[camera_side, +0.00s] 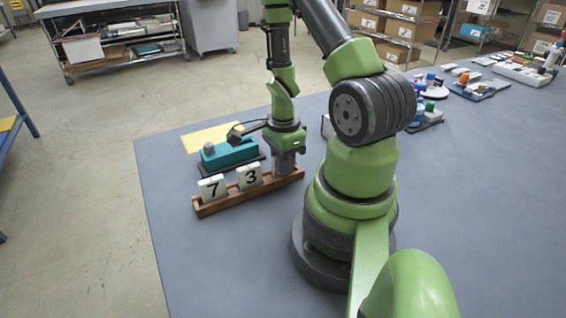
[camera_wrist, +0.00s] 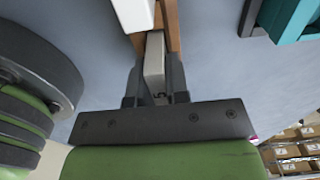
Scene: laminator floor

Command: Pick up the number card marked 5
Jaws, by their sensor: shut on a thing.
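A wooden rack (camera_side: 225,203) stands on the grey-blue table and holds white cards marked 7 (camera_side: 212,188) and 3 (camera_side: 249,176). My gripper (camera_side: 285,165) is down at the rack's right end. In the wrist view my gripper (camera_wrist: 156,85) is shut on a white card (camera_wrist: 154,60) between its two fingers. A dark mark like a 5 shows on the card near the palm. The card sits at the wooden rack (camera_wrist: 171,25); I cannot tell if it is raised. In the side view the gripper hides this card. Another white card (camera_wrist: 134,12) is just beyond it.
A teal device (camera_side: 229,153) on a dark base stands close behind the rack, with a yellow sheet (camera_side: 207,136) behind it. Bottles and trays (camera_side: 432,105) lie at the table's far right. The table left and in front of the rack is clear.

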